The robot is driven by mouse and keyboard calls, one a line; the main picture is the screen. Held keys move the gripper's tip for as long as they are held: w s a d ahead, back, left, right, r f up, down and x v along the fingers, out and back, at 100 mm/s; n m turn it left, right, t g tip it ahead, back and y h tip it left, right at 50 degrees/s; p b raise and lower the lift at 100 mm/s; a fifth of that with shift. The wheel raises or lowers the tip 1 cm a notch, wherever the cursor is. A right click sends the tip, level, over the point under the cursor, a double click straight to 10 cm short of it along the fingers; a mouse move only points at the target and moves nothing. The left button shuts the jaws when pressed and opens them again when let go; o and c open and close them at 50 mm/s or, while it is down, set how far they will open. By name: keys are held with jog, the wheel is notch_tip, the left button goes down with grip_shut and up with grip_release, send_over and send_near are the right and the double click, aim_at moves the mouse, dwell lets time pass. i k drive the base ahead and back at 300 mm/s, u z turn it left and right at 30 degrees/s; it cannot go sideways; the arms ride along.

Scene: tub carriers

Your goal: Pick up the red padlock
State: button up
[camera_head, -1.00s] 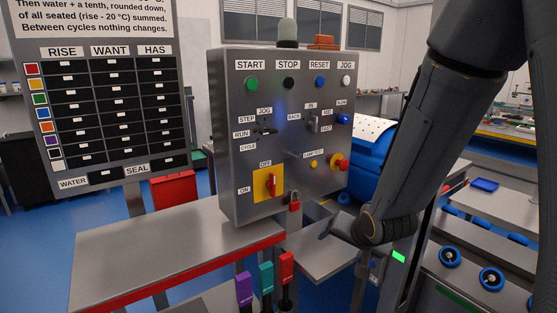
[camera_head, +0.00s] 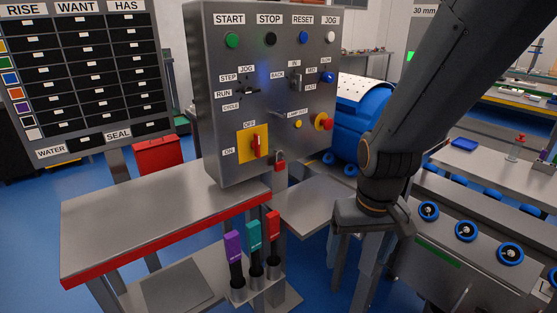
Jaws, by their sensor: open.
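The small red padlock (camera_head: 280,164) hangs by its shackle at the lower part of the grey control box (camera_head: 265,100), just right of the yellow plate with the red OFF/ON switch (camera_head: 255,146). My gripper (camera_head: 358,255) is open and points downward. It is to the right of the padlock and lower in the picture, apart from it. Nothing shows between its fingers, though the fingertips are dark and hard to make out against the background.
A grey table with a red edge (camera_head: 165,238) stands left of the box. Purple (camera_head: 233,246), teal (camera_head: 254,236) and red (camera_head: 273,224) handled tools stand in holders in front. A small grey shelf (camera_head: 303,205) lies below the padlock.

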aim_at(280, 165)
jog(key=z, duration=0.05)
jog(key=k, duration=0.5)
jog(key=u, duration=1.6)
jog(key=i, duration=0.95)
jog(key=z, duration=1.8)
